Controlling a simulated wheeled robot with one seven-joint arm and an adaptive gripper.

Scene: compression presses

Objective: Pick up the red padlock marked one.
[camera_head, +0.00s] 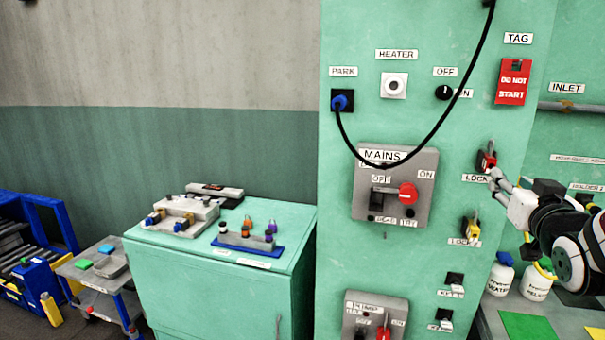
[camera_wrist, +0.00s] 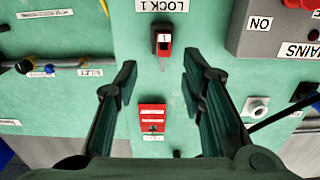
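The red padlock marked one (camera_head: 486,160) hangs on the green panel above a LOCK label in the head view. In the wrist view, which is upside down, the red padlock (camera_wrist: 164,46) shows a white face with a 1, close to the LOCK 1 label. My gripper (camera_head: 496,177) is just below and right of the padlock in the head view, close to it. In the wrist view my gripper (camera_wrist: 158,72) is open and empty, its fingers either side of the padlock's line, with the padlock a little beyond the tips. I see no contact.
A yellow padlock (camera_head: 472,229) hangs lower on the panel. A red DO NOT START tag (camera_head: 513,82) is above. The grey MAINS box (camera_head: 395,187) stands out at left, with a black cable (camera_head: 440,122) looping over it. White bottles (camera_head: 500,279) stand below my arm.

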